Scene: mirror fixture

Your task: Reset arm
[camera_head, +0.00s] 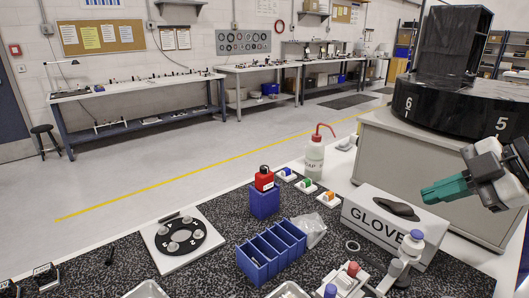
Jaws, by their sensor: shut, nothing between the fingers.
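My gripper (426,194) is at the right side of the view, at the end of my white and dark arm. Its teal fingers are shut together, point left and hold nothing. It hangs in the air above the right end of the work table, over and to the right of the white glove box (388,232). It looks apart from everything on the table. The rest of my arm runs out of view at the right edge.
A large black drum (452,112) stands behind my gripper.

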